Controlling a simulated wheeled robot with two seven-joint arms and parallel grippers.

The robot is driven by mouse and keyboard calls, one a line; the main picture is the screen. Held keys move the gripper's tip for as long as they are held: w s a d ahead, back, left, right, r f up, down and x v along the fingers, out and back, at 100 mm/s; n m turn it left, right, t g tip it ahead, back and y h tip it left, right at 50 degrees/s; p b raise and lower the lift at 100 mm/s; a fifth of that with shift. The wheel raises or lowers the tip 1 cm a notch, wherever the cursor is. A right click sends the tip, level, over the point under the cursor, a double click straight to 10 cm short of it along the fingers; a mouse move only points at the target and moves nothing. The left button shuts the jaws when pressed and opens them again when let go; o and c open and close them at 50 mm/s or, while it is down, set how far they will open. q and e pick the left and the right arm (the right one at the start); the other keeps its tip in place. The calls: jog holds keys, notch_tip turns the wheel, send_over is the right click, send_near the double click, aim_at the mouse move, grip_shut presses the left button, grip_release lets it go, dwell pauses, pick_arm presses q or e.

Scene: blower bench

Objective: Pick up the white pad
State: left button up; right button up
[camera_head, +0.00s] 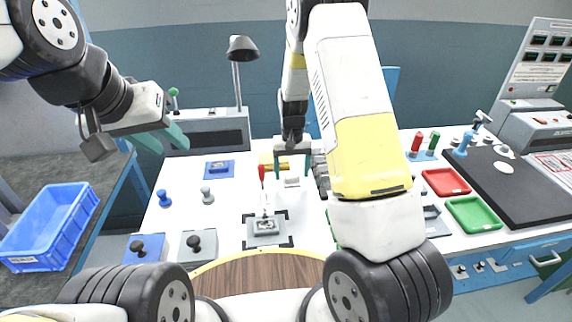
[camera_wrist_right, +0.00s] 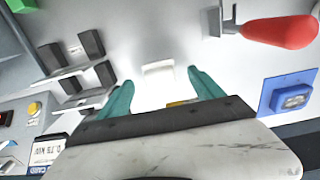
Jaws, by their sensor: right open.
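A small pale block that looks like the white pad (camera_head: 291,182) lies on the white bench top, just below my right gripper (camera_head: 292,168). In the right wrist view the white pad (camera_wrist_right: 158,68) shows just beyond and between the teal fingertips of the right gripper (camera_wrist_right: 161,77). The right gripper is open and pointed down, with nothing held; whether a finger touches the pad I cannot tell. My left gripper (camera_head: 162,139) has its teal fingers apart and empty, raised at the left beyond the bench's edge.
A red-handled clamp (camera_head: 262,174) stands left of the pad, its red handle (camera_wrist_right: 285,32) close by in the wrist view. A yellow part (camera_head: 267,160) lies behind it. Blue crate (camera_head: 48,225) is at left; red tray (camera_head: 446,181) and green tray (camera_head: 474,213) are at right.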

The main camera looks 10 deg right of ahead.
jog(key=shift+f, duration=1.35)
jog(key=c, duration=1.4)
jog(key=shift+c, duration=0.2)
jog(key=shift+r, duration=0.15)
jog(key=shift+r, duration=0.6)
notch_tip(320, 180, up, 2)
jog(key=shift+r, duration=0.1)
jog(key=s+a, duration=0.1)
jog(key=s, duration=0.4)
jog(key=s+a+r, duration=0.1)
jog(key=s+a, duration=0.1)
jog(key=s, duration=0.3)
jog(key=s+a, duration=0.1)
jog(key=s, duration=0.4)
jog(key=shift+s+a+r, duration=0.15)
jog(key=shift+a+r, duration=0.05)
jog(key=shift+a, duration=0.05)
